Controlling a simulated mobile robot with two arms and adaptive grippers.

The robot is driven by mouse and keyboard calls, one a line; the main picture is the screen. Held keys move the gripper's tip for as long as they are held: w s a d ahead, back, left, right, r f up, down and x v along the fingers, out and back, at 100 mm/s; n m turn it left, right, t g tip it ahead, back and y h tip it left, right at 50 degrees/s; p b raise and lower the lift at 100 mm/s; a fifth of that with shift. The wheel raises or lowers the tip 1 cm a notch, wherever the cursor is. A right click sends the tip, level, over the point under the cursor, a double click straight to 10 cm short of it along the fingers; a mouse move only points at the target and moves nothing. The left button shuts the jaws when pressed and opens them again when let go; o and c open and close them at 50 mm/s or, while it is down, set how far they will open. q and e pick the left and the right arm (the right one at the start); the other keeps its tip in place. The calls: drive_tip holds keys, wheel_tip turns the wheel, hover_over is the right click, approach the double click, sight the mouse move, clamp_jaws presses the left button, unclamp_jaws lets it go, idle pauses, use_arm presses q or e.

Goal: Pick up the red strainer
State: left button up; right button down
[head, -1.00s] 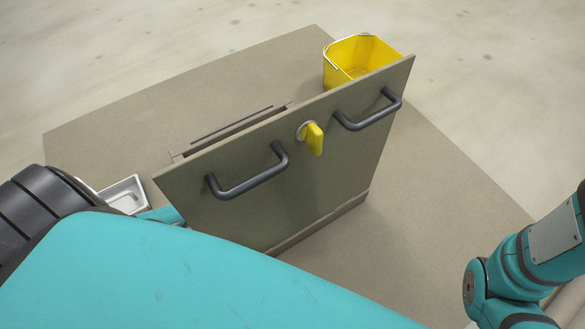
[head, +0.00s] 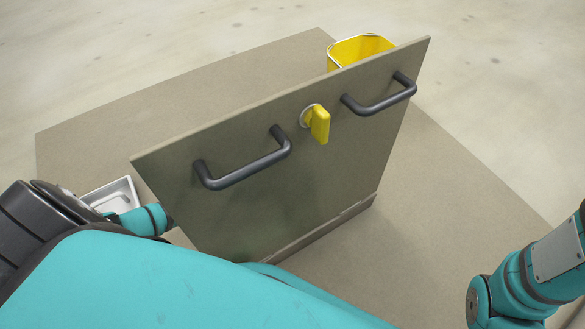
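No red strainer shows in the head view. A grey-green upright panel (head: 270,165) with two dark handles and a yellow knob (head: 320,124) stands in the middle and hides what is behind it. My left arm comes in from the left, and its teal wrist part reaches behind the panel's left edge. The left gripper is out of sight there. My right arm shows at the lower right edge, and its gripper is outside the picture.
A yellow bucket (head: 362,47) stands behind the panel's upper right corner, partly hidden. A metal tray (head: 122,190) lies left of the panel, partly covered by my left arm. The beige surface (head: 450,190) right of the panel is clear.

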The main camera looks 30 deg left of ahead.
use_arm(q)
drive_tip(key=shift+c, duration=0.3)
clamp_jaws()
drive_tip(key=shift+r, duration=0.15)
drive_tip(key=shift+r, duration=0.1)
